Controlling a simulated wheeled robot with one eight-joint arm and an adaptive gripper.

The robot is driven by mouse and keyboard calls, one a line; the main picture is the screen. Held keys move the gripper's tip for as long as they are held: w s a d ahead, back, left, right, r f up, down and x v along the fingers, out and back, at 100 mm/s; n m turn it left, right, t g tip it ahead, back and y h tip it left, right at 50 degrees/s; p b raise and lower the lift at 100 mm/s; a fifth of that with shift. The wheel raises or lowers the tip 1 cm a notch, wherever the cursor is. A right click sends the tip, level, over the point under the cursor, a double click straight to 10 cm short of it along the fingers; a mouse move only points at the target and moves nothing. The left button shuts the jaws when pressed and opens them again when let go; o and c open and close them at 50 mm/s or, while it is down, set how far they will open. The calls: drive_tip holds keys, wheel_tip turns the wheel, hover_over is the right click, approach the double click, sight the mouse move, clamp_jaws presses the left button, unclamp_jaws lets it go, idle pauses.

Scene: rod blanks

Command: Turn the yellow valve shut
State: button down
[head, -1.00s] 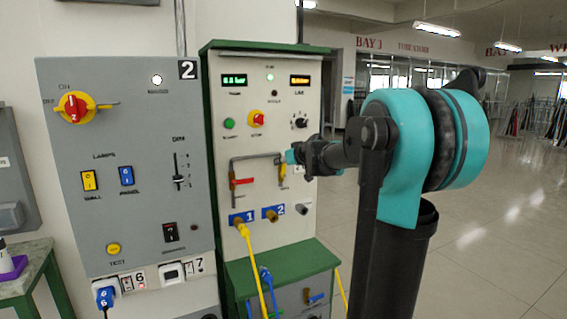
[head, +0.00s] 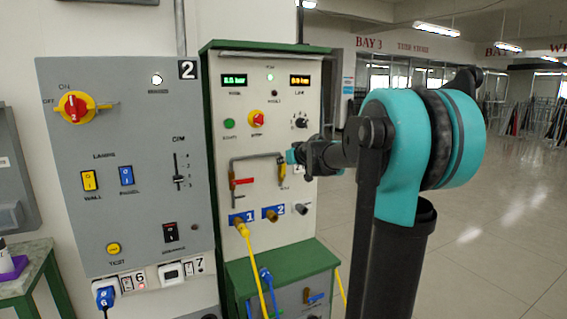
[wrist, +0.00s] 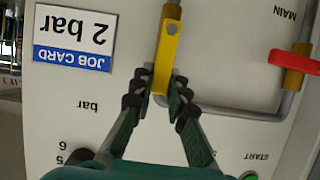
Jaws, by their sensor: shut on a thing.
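The yellow valve (head: 282,170) sits on the right-hand vertical run of the grey pipe on the cream panel. In the wrist view, which shows the panel upside down, its yellow lever (wrist: 165,52) lies roughly in line with the pipe. My gripper (wrist: 160,88) has its two dark fingers closed on either side of the lever's end. In the head view my gripper (head: 294,156) reaches the panel from the right and partly hides the upper part of the valve.
A red-handled valve (head: 243,182) is on the left pipe run, its handle crosswise. Below are hose ports, with a yellow hose (head: 254,265) hanging from port 1. Open floor lies to the right.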

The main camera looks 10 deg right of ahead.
drive_tip(key=d+f+m+y, duration=0.1)
drive_tip(key=m+y, duration=0.1)
drive_tip(key=m, duration=0.2)
drive_tip(key=w+d+f+m+y, duration=0.1)
drive_tip(key=d+f+m+y, duration=0.1)
drive_tip(key=m+y, duration=0.1)
drive_tip(key=d+f+m+t+y, duration=0.1)
drive_tip(key=d+f+m+y, duration=0.1)
drive_tip(key=m, duration=0.4)
drive_tip(key=shift+w+d+f, duration=0.1)
drive_tip(key=shift+w+f, duration=0.15)
drive_tip(key=shift+w, duration=0.1)
idle(0.4)
idle(0.5)
drive_tip(key=c, duration=1.5)
unclamp_jaws()
drive_tip(key=shift+s+d, duration=0.1)
drive_tip(key=v, duration=1.1)
drive_tip(key=shift+s+d+f, duration=0.2)
drive_tip(key=shift+s+d, duration=0.05)
drive_tip(key=shift+s, duration=0.05)
